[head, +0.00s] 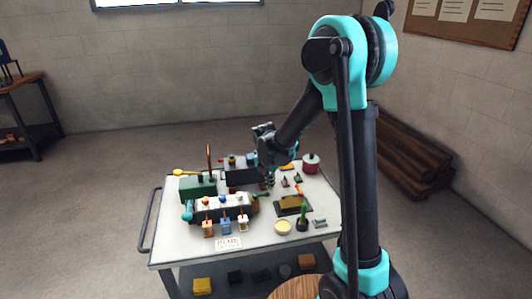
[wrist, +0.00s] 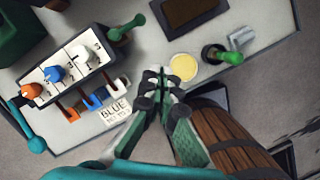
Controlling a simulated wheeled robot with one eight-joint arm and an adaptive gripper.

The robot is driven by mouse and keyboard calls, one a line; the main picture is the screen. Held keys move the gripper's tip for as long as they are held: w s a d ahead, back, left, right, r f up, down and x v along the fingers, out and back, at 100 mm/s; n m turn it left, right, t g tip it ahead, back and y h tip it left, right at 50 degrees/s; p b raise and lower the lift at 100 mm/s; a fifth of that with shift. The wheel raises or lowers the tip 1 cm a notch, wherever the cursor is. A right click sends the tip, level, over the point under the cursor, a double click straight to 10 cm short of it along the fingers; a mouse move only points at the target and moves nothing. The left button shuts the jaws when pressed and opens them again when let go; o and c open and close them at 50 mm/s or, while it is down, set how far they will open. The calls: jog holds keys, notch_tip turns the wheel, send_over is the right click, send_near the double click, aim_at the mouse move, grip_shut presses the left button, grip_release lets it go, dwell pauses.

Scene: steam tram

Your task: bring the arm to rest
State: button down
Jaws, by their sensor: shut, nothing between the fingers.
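My arm rises at the right of the head view and bends down over the white-topped cart (head: 270,238). My gripper (head: 270,182) hangs above the middle of the cart top. In the wrist view my gripper (wrist: 163,76) has its fingers together, with nothing between them. It points past a pale yellow round dish (wrist: 184,67) and a printed card reading BLUE (wrist: 115,110). A white lever box (wrist: 75,62) with orange, blue and white knobs is to its left. Whether the gripper is clear of everything below is hard to tell in the head view.
A side handle (head: 149,220) sticks out left. Stacked timber (head: 400,155) lies by the right wall. Floor at left is clear.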

jog(key=s+d+m, duration=0.5)
jog(key=s+m, duration=0.3)
jog(key=m, duration=0.2)
jog(key=s+d+r+m+t, duration=0.1)
jog(key=s+d+m, duration=0.5)
jog(key=s+m, duration=0.2)
jog(key=s+d+m+y, duration=0.1)
jog(key=s+d+m, duration=0.4)
jog(key=s+m, duration=0.3)
jog(key=shift+s+d+r+m+t, duration=0.15)
jog(key=shift+d+r+m+t, duration=0.2)
jog(key=shift+m, duration=1.75)
